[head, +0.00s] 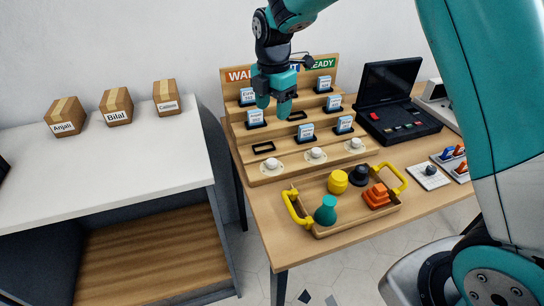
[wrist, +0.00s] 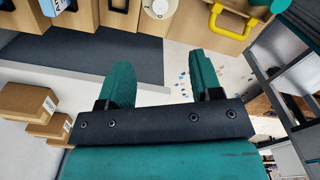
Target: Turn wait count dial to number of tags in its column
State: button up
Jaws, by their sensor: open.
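A stepped wooden board (head: 303,170) with a red WAIT header (head: 237,75) and a green READY header (head: 322,63) stands on the table; my arm partly hides the middle header. The left column shows an upper tag (head: 248,96), a lower tag (head: 255,117) and an empty frame (head: 264,148). White dials line the front: left (head: 270,164), middle (head: 316,153) and right (head: 355,143). Dial markings are too small to read. My gripper (head: 274,105) is open and empty, in front of the board's upper rows. In the wrist view, a dial (wrist: 158,6) shows beyond the fingers (wrist: 159,62).
A wooden tray (head: 350,207) with yellow handles holds a green, a yellow, a black and an orange piece before the board. A black case (head: 385,115) stands right. A white counter (head: 100,165) with labelled boxes (head: 117,108) stands left, across a gap.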

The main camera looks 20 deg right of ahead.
aim_at(273, 160)
notch_tip(273, 160, down, 17)
jog(key=shift+p, duration=0.3)
jog(key=c, duration=0.9)
